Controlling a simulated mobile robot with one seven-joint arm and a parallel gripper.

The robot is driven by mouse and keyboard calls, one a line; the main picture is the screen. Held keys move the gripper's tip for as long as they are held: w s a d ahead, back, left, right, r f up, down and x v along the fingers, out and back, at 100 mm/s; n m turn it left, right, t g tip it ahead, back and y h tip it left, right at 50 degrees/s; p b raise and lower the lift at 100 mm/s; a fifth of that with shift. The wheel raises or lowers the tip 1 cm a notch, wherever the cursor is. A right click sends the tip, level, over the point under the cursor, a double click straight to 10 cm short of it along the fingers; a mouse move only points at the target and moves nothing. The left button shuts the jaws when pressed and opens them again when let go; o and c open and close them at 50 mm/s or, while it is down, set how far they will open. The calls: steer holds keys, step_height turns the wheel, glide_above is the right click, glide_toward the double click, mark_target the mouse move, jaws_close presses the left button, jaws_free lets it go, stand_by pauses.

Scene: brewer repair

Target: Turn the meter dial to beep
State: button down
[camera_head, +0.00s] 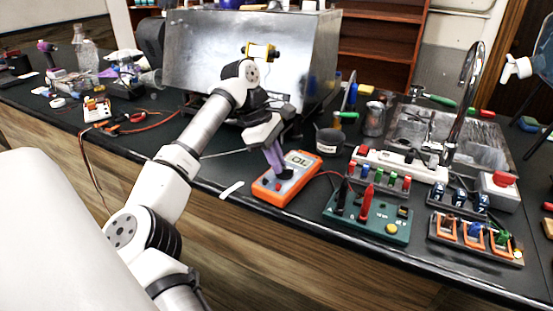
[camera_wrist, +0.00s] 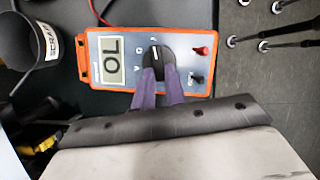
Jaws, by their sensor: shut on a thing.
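The orange and grey meter (camera_head: 268,191) lies flat on the black bench in the head view. Its screen reads "OL" in the wrist view (camera_wrist: 111,59). The black meter dial (camera_wrist: 156,57) is at the meter's middle, with a white pointer mark and small symbols around it. My gripper (camera_head: 281,172) reaches down onto the meter from above. Its purple fingers (camera_wrist: 157,76) are shut on the dial in the wrist view. The fingers hide the dial's near part and some of the markings. A red and a black plug sit in the meter beside the dial.
A green board (camera_head: 384,224) with red and black probes stands right of the meter, a red lead running between them. A dark pot labelled "SCRAP" (camera_wrist: 32,41) is close by. A metal box (camera_head: 255,58) stands behind. Trays of coloured parts (camera_head: 476,236) crowd the right.

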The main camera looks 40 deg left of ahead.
steer(key=c, duration=1.4)
jaws_free()
steer(key=shift+c, duration=0.2)
steer(key=shift+r, duration=0.1)
steer(key=p+v, duration=0.1)
steer(key=v, duration=1.2)
steer(key=shift+r, duration=0.3)
steer(key=shift+w+a, duration=0.1)
